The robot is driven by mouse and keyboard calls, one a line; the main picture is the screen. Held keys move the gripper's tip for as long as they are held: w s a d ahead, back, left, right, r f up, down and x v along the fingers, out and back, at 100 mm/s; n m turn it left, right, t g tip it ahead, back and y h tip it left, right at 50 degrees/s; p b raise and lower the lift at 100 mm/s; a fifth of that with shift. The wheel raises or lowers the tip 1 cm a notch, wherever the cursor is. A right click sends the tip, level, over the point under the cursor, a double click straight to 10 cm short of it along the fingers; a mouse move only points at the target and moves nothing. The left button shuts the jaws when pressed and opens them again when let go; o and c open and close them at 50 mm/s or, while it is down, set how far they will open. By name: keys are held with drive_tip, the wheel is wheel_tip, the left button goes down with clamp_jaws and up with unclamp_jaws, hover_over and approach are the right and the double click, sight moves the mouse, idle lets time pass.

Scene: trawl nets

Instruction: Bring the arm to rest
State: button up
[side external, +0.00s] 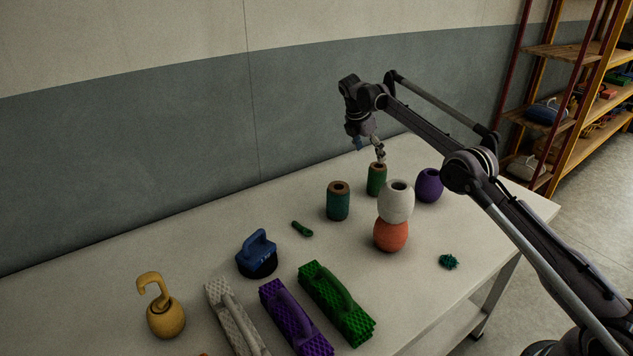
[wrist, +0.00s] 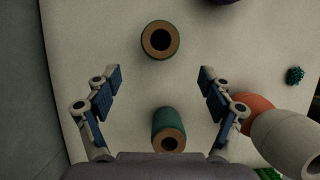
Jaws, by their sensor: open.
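My gripper (side external: 368,150) is open and empty, hanging above the far part of the table, just above and slightly left of a green spool with a brown top (side external: 376,181). In the wrist view its two blue-padded fingers (wrist: 159,88) stand wide apart with nothing held between them. That spool (wrist: 160,42) stands beyond the fingertips there. A second green spool (side external: 338,203) stands to its left and nearer; it shows low between the fingers in the wrist view (wrist: 169,128).
A white float (side external: 397,201) rests on an orange float (side external: 390,236), with a purple float (side external: 429,185) behind. A teal net clump (side external: 449,262) lies right. Several brushes, including a green one (side external: 338,305), a blue-handled tool (side external: 257,255) and a yellow hook (side external: 165,315) lie nearer. A wall borders the left.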

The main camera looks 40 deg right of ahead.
drive_tip(key=shift+r, duration=0.1)
drive_tip(key=s+a+r+m+t+y, duration=0.1)
drive_tip(key=s+a+r+m+t, duration=0.1)
drive_tip(key=s+a+r+m, duration=0.45)
drive_tip(key=s+a+r+m+t+y, duration=0.1)
drive_tip(key=s+a+r+m+t, duration=0.1)
drive_tip(key=s+a+r, duration=0.5)
drive_tip(key=s+a+f+m+t, duration=0.1)
drive_tip(key=s+f+m, duration=0.1)
drive_tip(key=s, duration=0.6)
drive_tip(key=s+a+f+m+t+y, duration=0.1)
drive_tip(key=s+a+f+m, duration=0.1)
drive_tip(key=s, duration=0.6)
drive_tip(key=s+a+f+m+t+y, duration=0.1)
drive_tip(key=s+f+m, duration=0.3)
drive_tip(key=s, duration=0.4)
drive_tip(key=shift+a+m, duration=0.5)
drive_tip(key=shift+m, duration=0.25)
